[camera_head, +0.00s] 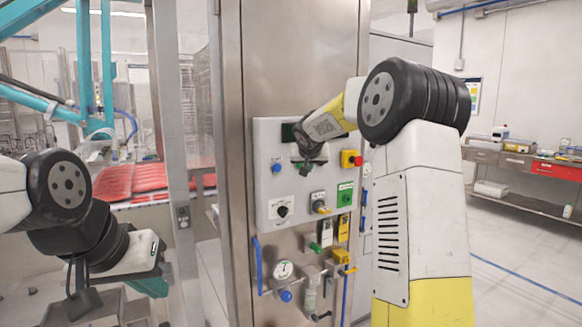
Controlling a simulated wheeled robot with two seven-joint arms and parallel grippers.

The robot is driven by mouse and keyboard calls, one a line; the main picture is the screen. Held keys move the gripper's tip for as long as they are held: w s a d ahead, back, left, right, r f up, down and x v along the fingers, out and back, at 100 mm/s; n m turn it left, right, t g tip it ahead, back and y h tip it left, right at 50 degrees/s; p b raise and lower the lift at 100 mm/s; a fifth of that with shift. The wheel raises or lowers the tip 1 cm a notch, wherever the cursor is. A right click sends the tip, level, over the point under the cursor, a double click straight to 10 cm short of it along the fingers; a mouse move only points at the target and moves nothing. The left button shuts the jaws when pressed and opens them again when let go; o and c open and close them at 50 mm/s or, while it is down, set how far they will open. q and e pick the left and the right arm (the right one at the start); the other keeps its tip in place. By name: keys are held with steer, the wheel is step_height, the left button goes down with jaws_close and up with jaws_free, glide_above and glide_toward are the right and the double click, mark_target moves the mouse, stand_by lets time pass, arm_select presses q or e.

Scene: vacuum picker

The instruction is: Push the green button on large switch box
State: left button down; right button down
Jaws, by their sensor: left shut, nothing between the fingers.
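The large switch box is a grey panel (262,142) on the front of a steel cabinet. A green square with a small button (345,198) sits at its right side, under a red button on a yellow base (352,159). My left gripper (79,302) is at the lower left, small and dark, pointing down. It is shut and empty, well left of the panel. My right arm rises at the right and reaches across the panel's upper part.
Red trays (119,182) are behind the cabinet's left edge.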

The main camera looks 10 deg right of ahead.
steer(key=shift+w+a, duration=0.2)
steer(key=shift+w, duration=0.35)
stand_by(1.7)
steer(key=shift+w+a, duration=0.15)
steer(key=shift+w, duration=0.25)
steer(key=shift+w+a, duration=0.1)
steer(key=shift+w, duration=0.2)
stand_by(0.5)
steer(key=shift+s, duration=0.15)
steer(key=shift+s+d, duration=0.25)
steer(key=shift+s, duration=0.3)
steer(key=shift+s+d, duration=0.3)
steer(key=shift+s, duration=0.5)
steer(key=shift+s+d, duration=0.3)
steer(key=shift+s, duration=0.45)
steer(key=shift+s+d, duration=0.3)
steer(key=shift+s, duration=0.5)
